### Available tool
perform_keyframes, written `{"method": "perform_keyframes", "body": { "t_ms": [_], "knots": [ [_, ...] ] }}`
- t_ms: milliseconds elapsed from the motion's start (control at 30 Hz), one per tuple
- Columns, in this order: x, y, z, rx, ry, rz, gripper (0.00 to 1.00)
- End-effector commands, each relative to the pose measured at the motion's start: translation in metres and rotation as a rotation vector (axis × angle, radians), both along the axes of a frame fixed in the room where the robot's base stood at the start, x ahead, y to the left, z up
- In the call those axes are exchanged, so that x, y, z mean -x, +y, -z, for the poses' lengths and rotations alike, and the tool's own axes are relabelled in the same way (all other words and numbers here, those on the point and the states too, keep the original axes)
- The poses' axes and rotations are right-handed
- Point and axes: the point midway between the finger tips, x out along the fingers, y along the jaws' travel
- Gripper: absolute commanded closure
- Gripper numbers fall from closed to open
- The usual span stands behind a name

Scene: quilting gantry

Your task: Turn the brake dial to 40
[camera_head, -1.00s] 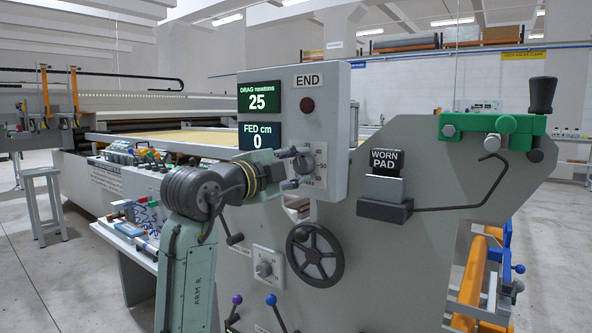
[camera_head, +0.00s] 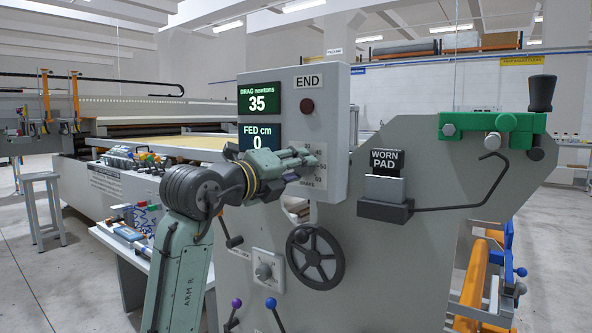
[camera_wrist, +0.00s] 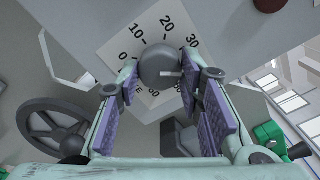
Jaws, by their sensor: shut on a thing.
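The brake dial, a round dark grey knob (camera_wrist: 160,64), sits on a pale scale plate (camera_wrist: 128,48) with 0, 10, 20 and 30 readable in the wrist view. A light pointer mark shows on the knob's right side. My gripper (camera_wrist: 165,84) is shut on the knob, one purple-padded finger on each side. In the head view my gripper (camera_head: 303,158) is turned and covers the knob; part of the scale plate (camera_head: 320,172) shows beside it.
The FED cm display (camera_head: 261,138) reads 0. A handwheel (camera_head: 315,256) and a lower small dial (camera_head: 264,267) are below my gripper. A WORN PAD sign (camera_head: 386,161) stands to the right. Coloured levers (camera_head: 271,304) stick up at the bottom.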

Motion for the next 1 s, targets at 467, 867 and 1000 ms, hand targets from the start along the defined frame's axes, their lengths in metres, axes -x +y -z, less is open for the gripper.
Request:
{"method": "perform_keyframes", "body": {
  "t_ms": [467, 867, 1000],
  "knots": [
    [0.0002, -0.0001, 0.0009, -0.137, -0.097, 0.001, 0.94],
    [0.0003, -0.0002, 0.001, -0.143, -0.101, 0.001, 0.94],
    [0.0001, -0.0001, 0.001, -0.143, -0.101, 0.001, 0.6]
  ]
}}
